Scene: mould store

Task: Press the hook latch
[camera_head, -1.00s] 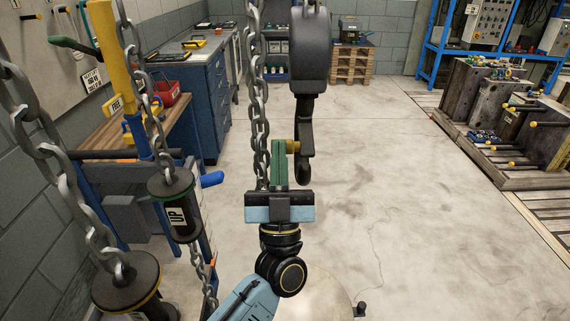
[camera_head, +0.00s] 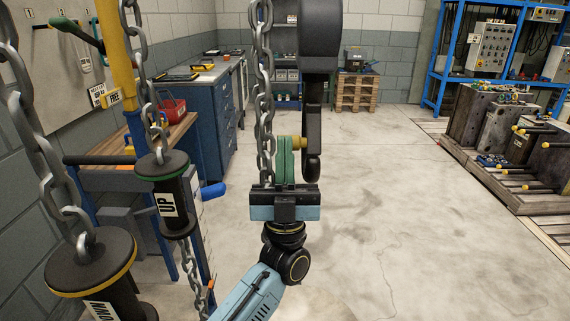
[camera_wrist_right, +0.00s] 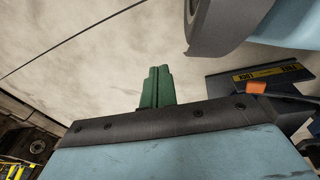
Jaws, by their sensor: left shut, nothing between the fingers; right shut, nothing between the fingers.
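A dark hook (camera_head: 313,120) hangs under a black block (camera_head: 321,35) in the head view. A small brass-coloured part, which looks like its latch (camera_head: 299,143), sticks out on the hook's left side. My left gripper (camera_head: 285,142) points upward with its green fingers shut and empty. Its fingertips are at the latch's left end in the picture; I cannot tell whether they touch it. My right gripper (camera_wrist_right: 158,72) shows only in the right wrist view, shut and empty over pale floor. The hook and latch cannot be made out there.
A chain (camera_head: 264,100) hangs close left of my left gripper. Chain handles marked UP (camera_head: 166,195) and DOWN (camera_head: 92,265) hang further left, before a yellow post (camera_head: 111,50) and a wooden bench (camera_head: 160,143). Open floor (camera_head: 410,190) lies right, up to a mould pallet (camera_head: 520,185).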

